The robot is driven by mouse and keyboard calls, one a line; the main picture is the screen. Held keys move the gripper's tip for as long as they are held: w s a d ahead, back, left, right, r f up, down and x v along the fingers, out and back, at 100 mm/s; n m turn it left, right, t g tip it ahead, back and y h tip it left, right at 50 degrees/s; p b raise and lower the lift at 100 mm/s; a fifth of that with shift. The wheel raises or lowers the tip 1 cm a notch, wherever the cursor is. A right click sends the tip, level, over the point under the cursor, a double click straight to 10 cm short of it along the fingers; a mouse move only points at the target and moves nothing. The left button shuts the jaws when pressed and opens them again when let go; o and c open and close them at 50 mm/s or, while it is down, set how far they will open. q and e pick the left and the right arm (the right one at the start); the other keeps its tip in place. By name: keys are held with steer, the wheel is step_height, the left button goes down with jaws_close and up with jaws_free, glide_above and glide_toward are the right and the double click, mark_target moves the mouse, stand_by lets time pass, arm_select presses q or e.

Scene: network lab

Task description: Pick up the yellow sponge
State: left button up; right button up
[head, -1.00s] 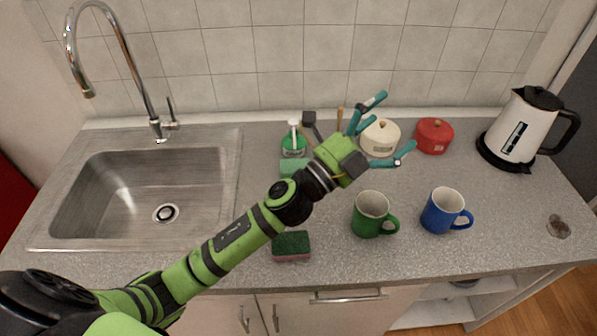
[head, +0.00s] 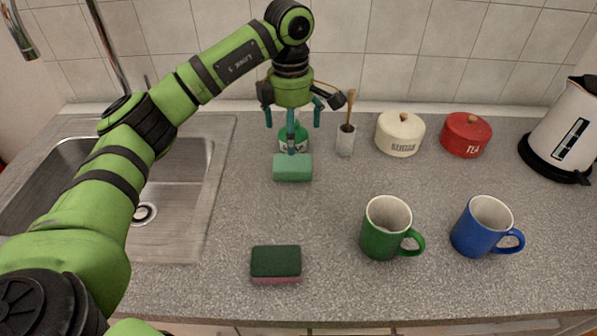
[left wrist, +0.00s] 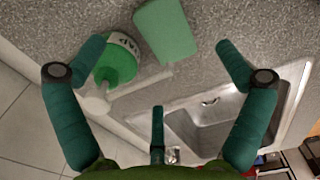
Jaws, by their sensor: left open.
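No yellow sponge shows in these frames. A light green sponge (head: 293,168) lies on the counter in front of a soap bottle; it also shows in the left wrist view (left wrist: 165,30). A second sponge, dark green on top and pink below (head: 276,263), lies near the counter's front edge. My left gripper (head: 293,124) is open, pointing down with teal fingers spread, above the soap bottle and just behind the light green sponge. It holds nothing. My right gripper is not in view.
The green soap bottle (head: 291,137) is partly hidden by my fingers. A brush holder (head: 346,140), cream jar (head: 400,136) and red jar (head: 466,137) stand along the back. Green mug (head: 383,235) and blue mug (head: 477,230) stand front right; the sink (head: 180,210) is left.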

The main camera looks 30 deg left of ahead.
mark_target(292, 158)
arm_select(q)
steer(key=shift+w+a+f, duration=0.25)
steer(key=shift+w+f, duration=0.1)
steer(key=shift+f, duration=0.1)
steer(key=shift+f+p, duration=0.25)
steer(key=shift+p, duration=0.1)
steer(key=shift+s+d+f+p, duration=0.1)
steer(key=shift+s+f+p, duration=0.2)
steer(key=shift+f+p, duration=0.25)
steer(key=shift+s+f+p, duration=0.25)
steer(key=shift+f+p, duration=0.1)
steer(key=shift+f, duration=0.35)
steer(key=f, duration=0.2)
steer(key=shift+w+f, duration=0.3)
steer(key=shift+f, duration=0.2)
steer(key=shift+s, duration=0.1)
steer(key=c, duration=0.7)
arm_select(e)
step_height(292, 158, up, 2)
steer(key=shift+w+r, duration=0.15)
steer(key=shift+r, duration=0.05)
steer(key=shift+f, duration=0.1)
